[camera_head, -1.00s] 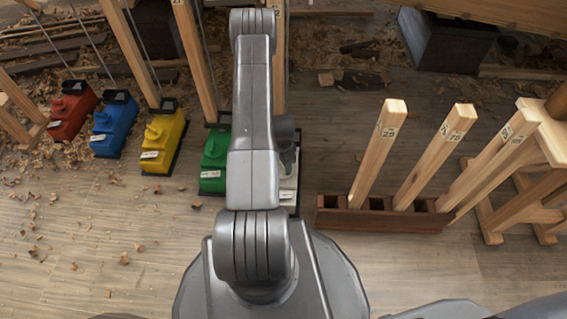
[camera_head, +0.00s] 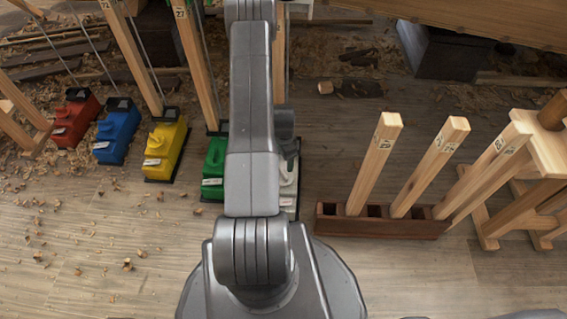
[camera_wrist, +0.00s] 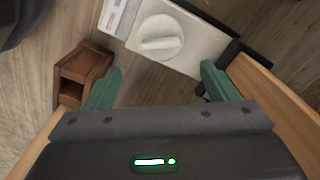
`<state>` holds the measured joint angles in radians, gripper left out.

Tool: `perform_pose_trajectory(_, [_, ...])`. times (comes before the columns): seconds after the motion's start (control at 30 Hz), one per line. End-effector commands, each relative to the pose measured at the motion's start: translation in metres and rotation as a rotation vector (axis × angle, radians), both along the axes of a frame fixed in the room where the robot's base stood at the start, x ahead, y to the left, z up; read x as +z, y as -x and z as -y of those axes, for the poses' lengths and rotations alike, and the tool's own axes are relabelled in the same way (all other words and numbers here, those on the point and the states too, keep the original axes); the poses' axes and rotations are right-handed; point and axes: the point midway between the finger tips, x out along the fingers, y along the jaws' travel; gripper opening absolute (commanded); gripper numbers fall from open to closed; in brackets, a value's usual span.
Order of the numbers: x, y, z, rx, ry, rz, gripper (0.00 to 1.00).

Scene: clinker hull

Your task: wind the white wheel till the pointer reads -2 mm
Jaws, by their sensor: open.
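The white unit with its round white wheel (camera_wrist: 160,38) shows in the wrist view. The wheel has a raised grip bar across it. A small marked plate (camera_wrist: 115,15) lies at the unit's left end, partly cut off by the frame edge; its pointer reading is too small to tell. My gripper (camera_wrist: 160,82) is open, with its two green fingers apart and nothing between them. In the picture the wheel lies beyond the fingertips, not between them. In the head view the white unit (camera_head: 290,190) is mostly hidden behind my arm.
Green (camera_head: 214,168), yellow (camera_head: 165,148), blue (camera_head: 116,132) and red (camera_head: 75,115) units stand in a row to the left. A brown wooden rack (camera_head: 380,222) holding upright timbers stands at right; a brown wooden box end (camera_wrist: 80,75) is close to the left finger. Wood shavings litter the floor.

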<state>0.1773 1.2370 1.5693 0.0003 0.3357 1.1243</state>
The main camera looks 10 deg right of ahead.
Motion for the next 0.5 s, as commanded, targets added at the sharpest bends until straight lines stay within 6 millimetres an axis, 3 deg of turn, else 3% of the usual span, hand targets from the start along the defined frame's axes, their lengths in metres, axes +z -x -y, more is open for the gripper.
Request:
perform_pose_trajectory(0.03, [0.014, -0.001, 0.000, 0.000, 0.000, 0.003, 0.80])
perform_pose_trajectory(0.2, [0.037, 0.000, 0.000, 0.000, 0.000, 0.001, 0.80])
perform_pose_trajectory(0.5, [0.045, 0.000, 0.000, 0.000, 0.000, 0.000, 0.80])
